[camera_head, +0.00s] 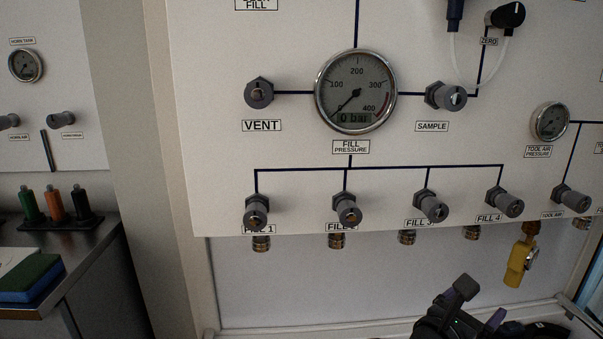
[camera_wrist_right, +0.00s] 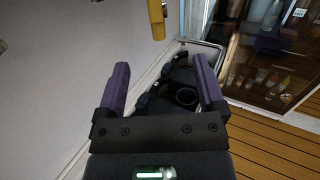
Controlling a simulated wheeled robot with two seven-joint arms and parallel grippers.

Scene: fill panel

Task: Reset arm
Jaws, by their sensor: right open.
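My right gripper (camera_head: 480,305) shows at the bottom right of the head view, below the fill panel (camera_head: 290,140) and apart from it. In the right wrist view my right gripper (camera_wrist_right: 160,85) has its two purple fingers spread wide with nothing between them. The panel has a round fill pressure gauge (camera_head: 355,92) with its needle near zero. A vent knob (camera_head: 259,93), a sample knob (camera_head: 446,96) and a row of fill knobs, such as the fill 1 knob (camera_head: 256,211), sit on it. My left gripper is in neither view.
A yellow fitting (camera_head: 519,262) hangs below the panel near my right gripper; a yellow part also shows in the wrist view (camera_wrist_right: 157,18). At left is a counter (camera_head: 92,262) with green, orange and black bottles. A glass-front cabinet (camera_wrist_right: 268,50) stands beside wooden flooring (camera_wrist_right: 270,145).

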